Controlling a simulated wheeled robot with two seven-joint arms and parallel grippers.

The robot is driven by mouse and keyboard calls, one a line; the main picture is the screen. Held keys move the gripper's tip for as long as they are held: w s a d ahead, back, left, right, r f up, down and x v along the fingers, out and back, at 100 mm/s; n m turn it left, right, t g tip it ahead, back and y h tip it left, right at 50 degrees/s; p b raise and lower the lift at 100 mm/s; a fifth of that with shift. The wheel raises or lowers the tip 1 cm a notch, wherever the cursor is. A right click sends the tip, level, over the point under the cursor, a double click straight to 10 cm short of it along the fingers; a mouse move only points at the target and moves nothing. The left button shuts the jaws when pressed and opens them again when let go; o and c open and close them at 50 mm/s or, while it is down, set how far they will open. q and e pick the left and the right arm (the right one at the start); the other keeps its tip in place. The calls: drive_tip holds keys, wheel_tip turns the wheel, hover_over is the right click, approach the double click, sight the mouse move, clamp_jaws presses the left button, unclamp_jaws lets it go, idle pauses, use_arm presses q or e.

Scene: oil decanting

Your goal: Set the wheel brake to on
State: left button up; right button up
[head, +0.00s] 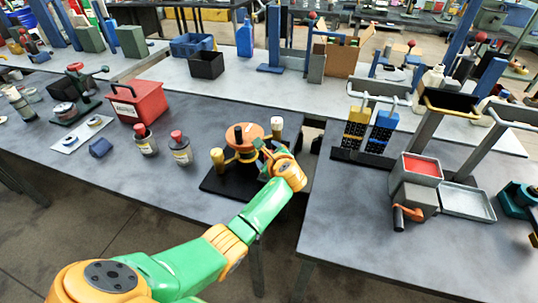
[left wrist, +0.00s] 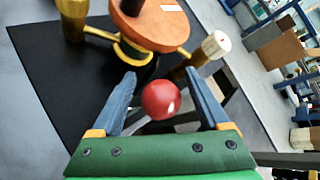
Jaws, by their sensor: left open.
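The wheel device has an orange-brown disc (head: 247,133) with a dark knob on top, and it stands on a black base plate (head: 222,185). The disc also shows at the top of the left wrist view (left wrist: 150,27), with a brass post (left wrist: 73,18) and a pale-capped post (left wrist: 213,46) beside it. A red ball knob (left wrist: 161,99), apparently the brake lever's end, sits between the fingers of my left gripper (left wrist: 160,75). The fingers are spread, with gaps on both sides of the ball. In the head view my left gripper (head: 268,152) is at the device's right side and hides the knob. My right gripper is out of view.
Two dark bottles with red caps (head: 180,150) and a red box (head: 137,102) stand left of the device. A gap separates this table from the right table, which holds a grey box with a red top (head: 421,166) and a grey tray (head: 467,204).

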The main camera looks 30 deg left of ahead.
use_arm(q)
drive_tip(key=v, duration=0.6)
drive_tip(key=shift+a, duration=0.1)
